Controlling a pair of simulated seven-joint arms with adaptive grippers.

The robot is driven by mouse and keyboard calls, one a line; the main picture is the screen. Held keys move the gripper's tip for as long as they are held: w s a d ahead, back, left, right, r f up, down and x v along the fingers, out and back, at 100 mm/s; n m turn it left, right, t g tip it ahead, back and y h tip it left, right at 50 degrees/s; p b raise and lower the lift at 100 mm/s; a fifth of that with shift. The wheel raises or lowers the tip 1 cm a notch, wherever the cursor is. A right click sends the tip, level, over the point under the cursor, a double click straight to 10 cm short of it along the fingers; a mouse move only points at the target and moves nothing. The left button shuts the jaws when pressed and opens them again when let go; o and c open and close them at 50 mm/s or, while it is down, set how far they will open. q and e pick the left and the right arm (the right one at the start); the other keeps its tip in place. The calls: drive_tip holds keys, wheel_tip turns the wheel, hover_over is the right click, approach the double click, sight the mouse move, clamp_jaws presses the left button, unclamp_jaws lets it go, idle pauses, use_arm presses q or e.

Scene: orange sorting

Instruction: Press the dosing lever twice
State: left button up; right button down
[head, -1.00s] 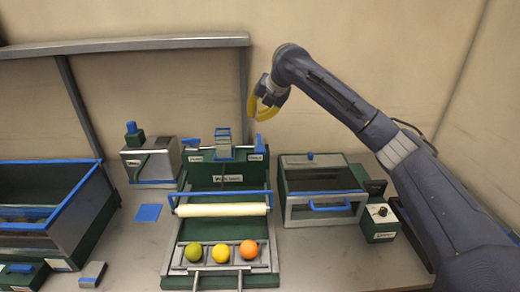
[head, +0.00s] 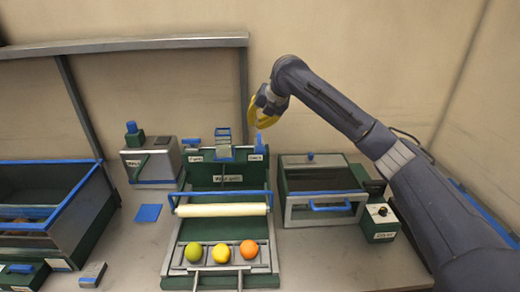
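A green machine with a white roller (head: 222,210) stands in the middle of the head view. A blue upright lever (head: 261,143) stands at its back right, above a small white label too blurred to read; it may be the dosing lever. Another blue lever part (head: 192,141) sits at the back left. My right gripper (head: 262,117) has yellow fingers and hangs just above the right blue lever, pointing down. Whether it touches the lever is unclear. The gap between its fingers is not clear, and I see nothing held. My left gripper is not in view.
A lime (head: 193,252), a yellow fruit (head: 221,254) and an orange (head: 249,249) lie in the front tray. A clear-topped box (head: 322,215) stands right, a grey-green device (head: 152,162) back left. A large blue-rimmed bin (head: 72,212) fills the left.

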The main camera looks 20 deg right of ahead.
sight(258, 146)
drive_tip(key=shift+f, duration=2.95)
drive_tip(key=shift+f, duration=0.2)
drive_tip(key=shift+f, duration=0.3)
drive_tip(key=shift+f, duration=1.4)
idle(1.2)
drive_tip(key=shift+r, duration=0.2)
idle(0.4)
drive_tip(key=shift+r, duration=1.65)
drive_tip(key=shift+r, duration=0.1)
